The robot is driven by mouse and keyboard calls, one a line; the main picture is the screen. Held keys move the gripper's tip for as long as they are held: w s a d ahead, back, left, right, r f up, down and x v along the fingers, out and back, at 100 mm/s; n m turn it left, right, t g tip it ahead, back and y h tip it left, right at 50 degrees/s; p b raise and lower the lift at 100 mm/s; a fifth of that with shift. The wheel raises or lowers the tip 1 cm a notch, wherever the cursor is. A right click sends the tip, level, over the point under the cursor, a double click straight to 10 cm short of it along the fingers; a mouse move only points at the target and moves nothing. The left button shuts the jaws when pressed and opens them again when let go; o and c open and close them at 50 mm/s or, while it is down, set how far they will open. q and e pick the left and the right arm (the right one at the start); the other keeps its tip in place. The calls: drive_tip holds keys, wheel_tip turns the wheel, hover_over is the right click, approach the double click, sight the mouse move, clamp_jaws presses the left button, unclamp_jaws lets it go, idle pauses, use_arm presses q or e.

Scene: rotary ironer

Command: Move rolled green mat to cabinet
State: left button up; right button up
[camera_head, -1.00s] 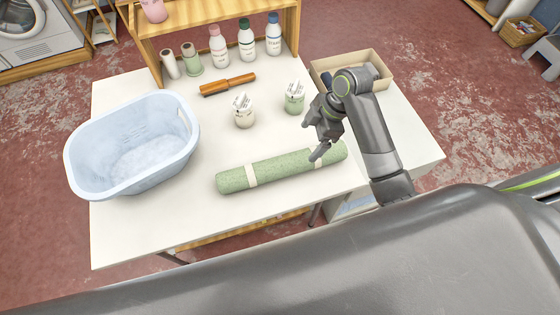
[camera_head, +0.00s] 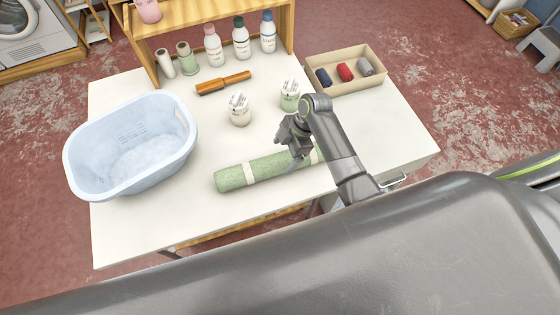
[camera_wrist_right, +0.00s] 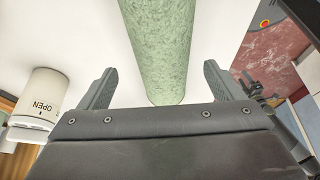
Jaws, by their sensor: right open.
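The rolled green mat (camera_head: 236,177), tied with pale bands, lies on the white table near its front edge. My right gripper (camera_head: 291,155) is over the mat's right part and hides some of it in the head view. In the right wrist view the mat (camera_wrist_right: 162,45) runs between the two spread fingers of my right gripper (camera_wrist_right: 157,88), with a gap on each side. The right gripper is open and holds nothing. My left gripper is not in view. I cannot identify the cabinet for certain.
A pale blue basin (camera_head: 130,145) stands at the table's left. Two jars, one white (camera_head: 239,112) and one green-labelled (camera_head: 289,97), stand just behind the mat. A beige box (camera_head: 347,85) with rolled cloths is at the right, and a wooden shelf (camera_head: 215,12) at the back.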

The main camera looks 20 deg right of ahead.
sight(283, 157)
drive_tip(key=shift+s+p+x, duration=0.2)
drive_tip(key=shift+p+x, duration=0.3)
drive_tip(key=shift+x, duration=2.15)
drive_tip(key=shift+d, duration=0.15)
drive_tip(key=c, duration=1.2)
drive_tip(key=shift+c, duration=1)
drive_tip(key=shift+r, duration=0.15)
